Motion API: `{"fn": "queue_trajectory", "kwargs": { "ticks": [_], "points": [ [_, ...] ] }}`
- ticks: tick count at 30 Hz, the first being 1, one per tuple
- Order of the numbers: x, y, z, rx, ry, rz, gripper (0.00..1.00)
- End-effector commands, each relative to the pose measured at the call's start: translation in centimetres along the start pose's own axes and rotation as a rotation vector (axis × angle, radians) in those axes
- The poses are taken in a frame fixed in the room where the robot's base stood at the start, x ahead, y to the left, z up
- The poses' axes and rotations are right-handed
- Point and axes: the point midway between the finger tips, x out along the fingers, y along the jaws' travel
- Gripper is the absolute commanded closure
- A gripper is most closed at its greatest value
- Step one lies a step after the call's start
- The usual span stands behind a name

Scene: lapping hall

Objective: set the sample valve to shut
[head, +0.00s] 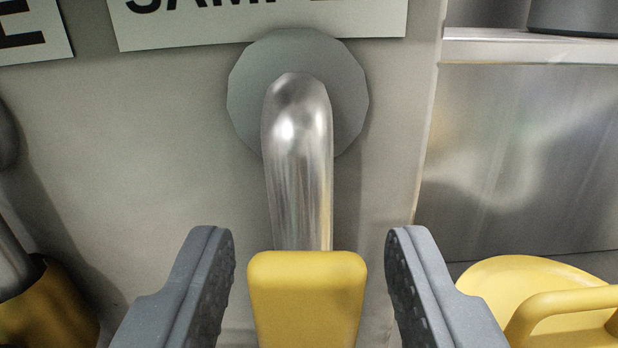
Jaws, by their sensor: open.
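The sample valve shows as a round grey disc (245,95) on the pale wall, below a white sign (270,32) whose cropped letters begin "SAMP". A shiny metal bar (298,175) comes out of the disc and runs straight down in the picture to a yellow block-shaped grip (307,300). My gripper (310,240) is open, with one grey finger on each side of the yellow grip. A gap shows between the grip and each finger. The lower part of the grip is cut off by the picture's bottom edge.
At the left edge, another metal bar (12,255) with a yellow part (50,315) stands below a sign (30,30) ending in "E". At the right are a metal panel (530,160), a shelf edge (530,48) with a dark round object (575,15), and a yellow handled object (520,285).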

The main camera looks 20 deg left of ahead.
Motion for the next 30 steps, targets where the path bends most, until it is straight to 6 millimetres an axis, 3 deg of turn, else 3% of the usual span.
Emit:
{"fn": "queue_trajectory", "kwargs": {
  "ticks": [6,15,20,23,30],
  "points": [
    [1.6,0.0,0.1,0.0,0.0,0.0,0.58],
    [1.7,0.1,0.0,0.0,-0.001,0.002,0.58],
    [1.7,0.1,0.1,0.0,-0.001,0.002,1.0],
    [1.4,0.9,0.1,-0.001,-0.001,0.004,1.0],
    [1.7,0.3,-0.1,0.017,-0.001,0.003,1.0]
  ]
}}
